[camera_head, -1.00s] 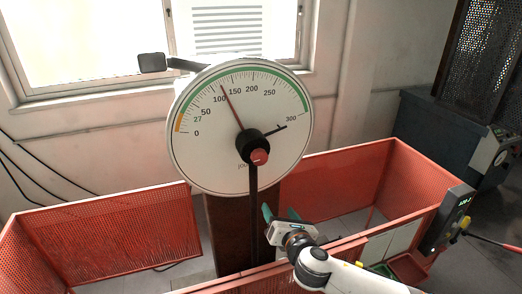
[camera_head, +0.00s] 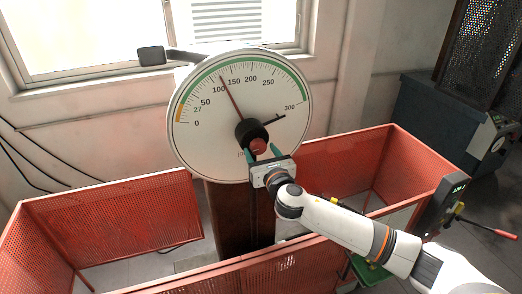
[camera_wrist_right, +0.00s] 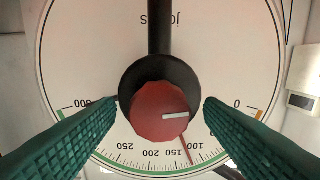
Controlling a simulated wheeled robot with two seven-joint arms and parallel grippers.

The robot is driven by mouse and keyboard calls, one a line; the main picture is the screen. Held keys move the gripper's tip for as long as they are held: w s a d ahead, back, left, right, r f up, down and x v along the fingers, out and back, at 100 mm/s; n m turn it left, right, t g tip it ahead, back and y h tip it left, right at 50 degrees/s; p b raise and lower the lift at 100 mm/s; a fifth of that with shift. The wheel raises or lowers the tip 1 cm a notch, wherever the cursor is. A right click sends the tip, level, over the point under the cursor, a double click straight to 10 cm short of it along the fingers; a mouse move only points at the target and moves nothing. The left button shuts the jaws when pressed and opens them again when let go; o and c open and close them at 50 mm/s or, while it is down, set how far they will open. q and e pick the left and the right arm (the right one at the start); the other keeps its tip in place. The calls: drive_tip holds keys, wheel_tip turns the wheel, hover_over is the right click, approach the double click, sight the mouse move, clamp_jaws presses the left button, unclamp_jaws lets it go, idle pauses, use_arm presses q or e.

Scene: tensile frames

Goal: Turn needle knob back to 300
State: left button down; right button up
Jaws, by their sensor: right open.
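The round white dial (camera_head: 205,140) stands upright, with a scale running from 0 to 300. Its thin red needle (camera_head: 232,97) points between 100 and 150, and a short black pointer (camera_head: 275,119) points near 300. The red needle knob (camera_head: 259,146) sits at the front of the black hub (camera_head: 251,131). The knob (camera_wrist_right: 160,111) faces me in the right wrist view, its white mark pointing right. My right gripper (camera_head: 262,153) is open in front of the hub, its green fingers either side of the knob without visible contact. My left gripper is out of view.
Red mesh guards (camera_head: 110,222) surround the brown column (camera_head: 240,215) below the dial. A dark arm with a block (camera_head: 151,55) sticks out at the dial's upper left. A control panel (camera_head: 443,207) stands on the right guard.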

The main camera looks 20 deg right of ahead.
drive_tip(key=shift+w, duration=0.3)
drive_tip(key=c, duration=1)
drive_tip(key=shift+o, duration=0.2)
